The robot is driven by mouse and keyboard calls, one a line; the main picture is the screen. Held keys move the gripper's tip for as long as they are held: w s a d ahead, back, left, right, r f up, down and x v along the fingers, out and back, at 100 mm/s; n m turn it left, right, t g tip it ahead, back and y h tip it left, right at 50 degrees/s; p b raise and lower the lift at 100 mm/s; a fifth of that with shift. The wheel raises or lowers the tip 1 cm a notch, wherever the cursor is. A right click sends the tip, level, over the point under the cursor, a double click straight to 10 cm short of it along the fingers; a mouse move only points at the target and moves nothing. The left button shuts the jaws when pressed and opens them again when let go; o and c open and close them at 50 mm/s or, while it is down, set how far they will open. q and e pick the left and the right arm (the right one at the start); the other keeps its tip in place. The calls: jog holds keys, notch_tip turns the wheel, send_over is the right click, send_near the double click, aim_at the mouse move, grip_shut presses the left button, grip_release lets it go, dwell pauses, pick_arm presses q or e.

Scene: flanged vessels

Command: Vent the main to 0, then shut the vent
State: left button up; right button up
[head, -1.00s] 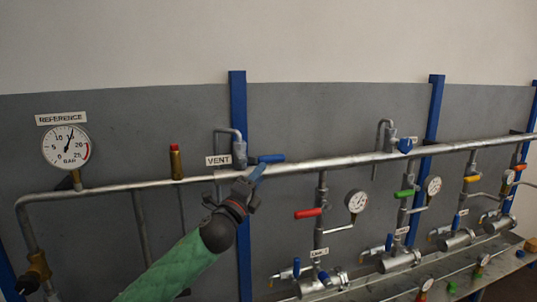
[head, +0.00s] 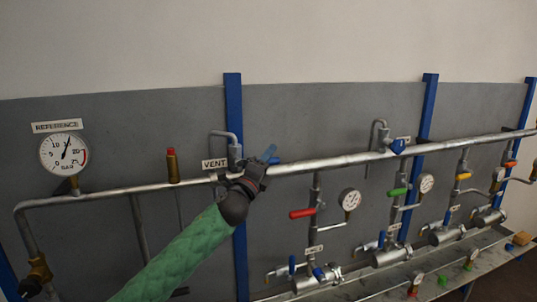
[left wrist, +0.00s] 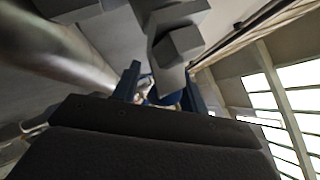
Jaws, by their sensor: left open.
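The vent valve's blue lever (head: 275,160) lies about level, pointing right, by the VENT label (head: 215,164) and the small bent vent pipe (head: 227,134). The reference gauge (head: 63,154) at the left has its needle pointing up and slightly right, well above 0. My left gripper (head: 266,156) is open at the lever and partly covers it and the valve. In the left wrist view its two blue fingers (left wrist: 160,92) stand apart, with something blue between them; contact cannot be told. My right gripper is not in view.
The main pipe (head: 330,161) runs across the wall panel behind my gripper. A brass fitting with a red cap (head: 173,166) stands on it. To the right are a red lever (head: 302,213), a green lever (head: 397,192), gauges and flanged vessels (head: 318,280) on a bench.

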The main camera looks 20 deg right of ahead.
pick_arm(q)
jog(key=shift+w+d, duration=0.1)
jog(key=shift+d, duration=0.05)
grip_shut()
